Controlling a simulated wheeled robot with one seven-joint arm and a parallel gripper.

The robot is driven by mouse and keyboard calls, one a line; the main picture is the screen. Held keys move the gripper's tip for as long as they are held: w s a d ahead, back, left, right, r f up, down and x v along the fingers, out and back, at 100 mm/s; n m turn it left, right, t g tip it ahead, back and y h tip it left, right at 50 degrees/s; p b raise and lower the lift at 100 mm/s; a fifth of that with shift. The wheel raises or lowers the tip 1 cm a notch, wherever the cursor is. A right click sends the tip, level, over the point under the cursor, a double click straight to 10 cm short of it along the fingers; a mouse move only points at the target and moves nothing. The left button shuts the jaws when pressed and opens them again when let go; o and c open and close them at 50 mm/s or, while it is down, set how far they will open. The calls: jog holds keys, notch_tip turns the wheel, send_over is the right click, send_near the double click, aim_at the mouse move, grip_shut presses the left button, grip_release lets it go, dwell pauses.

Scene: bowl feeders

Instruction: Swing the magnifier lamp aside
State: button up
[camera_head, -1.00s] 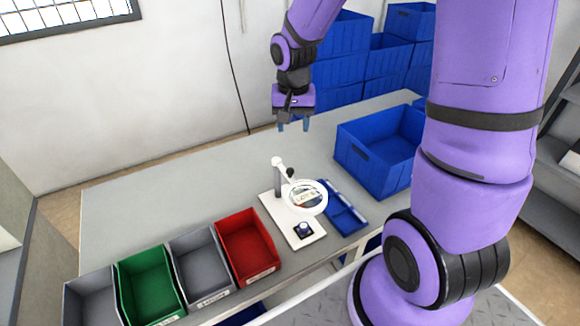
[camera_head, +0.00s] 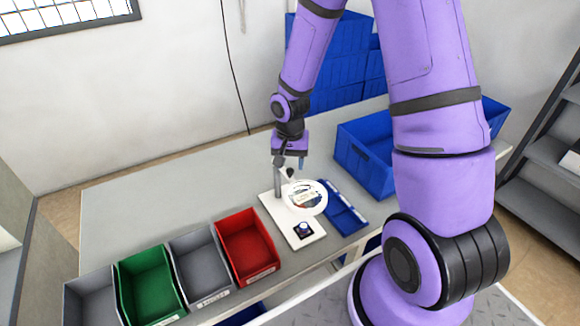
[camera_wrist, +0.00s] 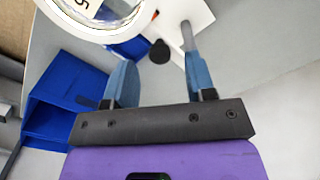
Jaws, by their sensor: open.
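The magnifier lamp stands upright on its white base (camera_head: 307,241) on the grey table. Its white ring head (camera_head: 322,208) points toward the front right, over the base. A grey post (camera_head: 277,186) rises at the back of the base. My gripper (camera_head: 289,163) is open and empty, pointing down at the top of the post, and partly covers the lamp's arm. In the wrist view my gripper (camera_wrist: 157,62) has a dark knob (camera_wrist: 160,52) showing between its fingers. The post (camera_wrist: 187,38) shows beside the right fingertip, and the ring (camera_wrist: 70,28) lies at upper left. Contact cannot be told.
A blue tray (camera_head: 352,222) lies close to the lamp's right. A large blue bin (camera_head: 362,158) stands behind it. Red (camera_head: 250,246), grey (camera_head: 202,267) and green (camera_head: 150,285) bins line the front left. The table's left back (camera_head: 170,190) is clear.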

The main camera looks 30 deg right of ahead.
jog(key=shift+f, duration=1)
grip_shut()
jog(key=shift+a, duration=0.15)
